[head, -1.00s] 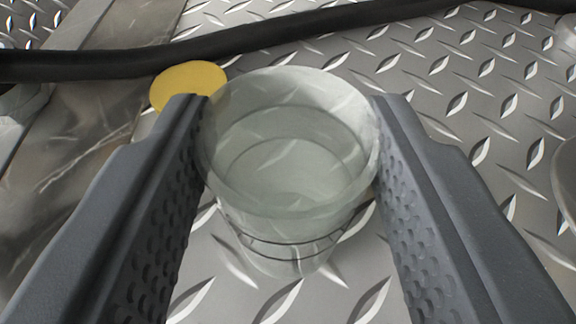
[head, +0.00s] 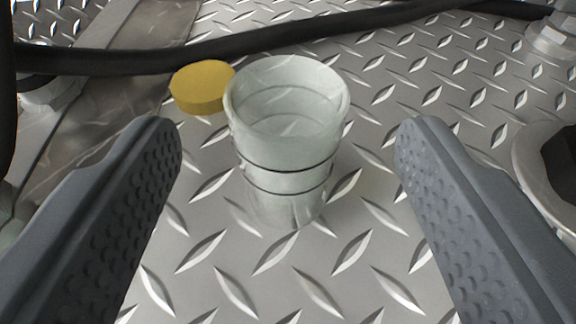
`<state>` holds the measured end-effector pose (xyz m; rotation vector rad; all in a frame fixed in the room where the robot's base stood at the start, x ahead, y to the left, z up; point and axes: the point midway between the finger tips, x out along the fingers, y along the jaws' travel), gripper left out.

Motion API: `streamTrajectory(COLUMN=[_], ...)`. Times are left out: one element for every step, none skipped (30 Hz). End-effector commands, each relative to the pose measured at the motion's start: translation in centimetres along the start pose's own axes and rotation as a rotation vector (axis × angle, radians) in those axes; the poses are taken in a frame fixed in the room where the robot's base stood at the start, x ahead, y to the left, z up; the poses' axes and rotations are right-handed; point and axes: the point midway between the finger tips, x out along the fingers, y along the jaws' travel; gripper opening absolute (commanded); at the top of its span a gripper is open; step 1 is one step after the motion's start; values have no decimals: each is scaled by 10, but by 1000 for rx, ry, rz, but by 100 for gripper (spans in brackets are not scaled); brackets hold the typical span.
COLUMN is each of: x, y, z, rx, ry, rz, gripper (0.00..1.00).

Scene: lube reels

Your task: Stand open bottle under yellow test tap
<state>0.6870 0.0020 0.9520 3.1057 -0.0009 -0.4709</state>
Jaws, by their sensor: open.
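An open, clear bottle (head: 287,170) with a wide mouth and dark rings around its body stands upright on the diamond-plate floor. It looks empty. My gripper (head: 287,135) is open, with one finger to the left of the bottle and one to the right. Wide gaps show between both fingers and the bottle. I see no tap in this view.
A yellow disc (head: 202,86), like a cap, is just behind and left of the bottle. A black hose (head: 200,53) runs across the back. A round metal-rimmed part (head: 530,165) is at the right edge. The plate in front of the bottle is clear.

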Motion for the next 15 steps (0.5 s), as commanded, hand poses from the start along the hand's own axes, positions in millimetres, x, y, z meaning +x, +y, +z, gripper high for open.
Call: streamTrajectory(x=[-9, -14, -20, -25, -29, -35, -39, -44, -50, -54, -57, -61, -63, -66, -69], y=[0, 0, 0, 0, 0, 0, 0, 0, 0, 0, 0, 0, 0, 0, 0], z=[-1, -1, 0, -1, -1, -1, -1, 0, 0, 0, -1, -1, -1, -1, 0], rx=[0, 0, 0, 0, 0, 0, 0, 0, 0, 0, 0, 0, 1, 1, 1], ry=[0, -1, -2, -2, -2, -1, -1, -1, -1, -1, 1, 1, 1, 1, 1], rz=[0, 0, -1, -1, -1, -1, -1, -1, 0, 0, 0, 0, 0, 0, 0], gripper=[63, 63, 63, 63, 63, 63, 63, 63, 63, 63, 63, 63, 63, 63, 63])
